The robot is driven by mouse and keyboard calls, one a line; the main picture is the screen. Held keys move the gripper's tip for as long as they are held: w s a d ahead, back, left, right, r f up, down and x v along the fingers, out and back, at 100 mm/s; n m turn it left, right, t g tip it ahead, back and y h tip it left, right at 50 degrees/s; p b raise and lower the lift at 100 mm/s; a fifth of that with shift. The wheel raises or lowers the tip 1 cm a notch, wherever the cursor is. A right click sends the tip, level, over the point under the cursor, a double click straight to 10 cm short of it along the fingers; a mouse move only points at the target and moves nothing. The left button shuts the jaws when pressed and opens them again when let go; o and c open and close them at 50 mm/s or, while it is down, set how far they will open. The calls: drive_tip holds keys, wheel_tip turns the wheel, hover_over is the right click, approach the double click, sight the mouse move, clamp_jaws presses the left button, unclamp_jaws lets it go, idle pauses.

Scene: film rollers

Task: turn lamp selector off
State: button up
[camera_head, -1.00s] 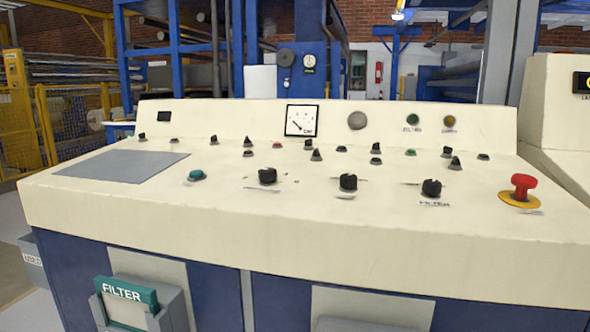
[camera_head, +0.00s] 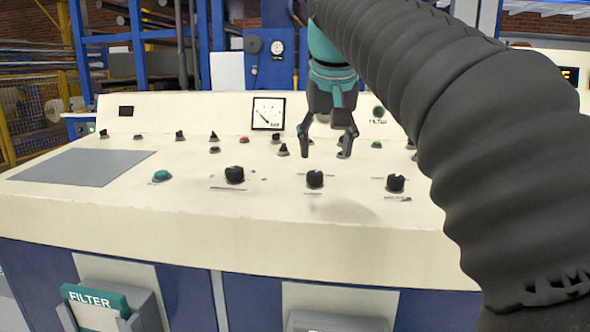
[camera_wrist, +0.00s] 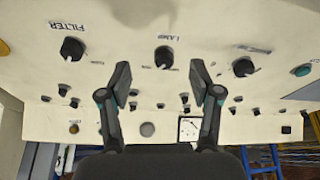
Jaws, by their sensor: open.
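The lamp selector (camera_head: 315,179) is a round black knob in the middle of the front row of three on the cream console. In the wrist view, which is upside down, the same lamp selector (camera_wrist: 164,56) shows beside its LAMP label (camera_wrist: 168,36). A small pale mark shows on its edge; its exact setting is too small to read. My gripper (camera_head: 325,150) is open and empty, pointing down above the console. It appears slightly behind the lamp selector, not touching it. In the wrist view the fingertips (camera_wrist: 160,74) straddle the lamp knob's line with a wide gap.
The FILTER knob (camera_head: 396,183) is to the right and another black knob (camera_head: 235,174) to the left. A green button (camera_head: 162,176) sits further left. Several small switches stand behind. A gauge (camera_head: 268,113) is on the back panel. My arm hides the console's right side.

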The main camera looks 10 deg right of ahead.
sight(315, 173)
drive_tip(key=w+r, duration=0.4)
drive_tip(key=shift+m, duration=0.3)
drive_tip(key=b+x, duration=0.5)
drive_tip(key=x, duration=0.8)
drive_tip(key=shift+a+f, duration=0.1)
drive_tip(key=c, duration=1.1)
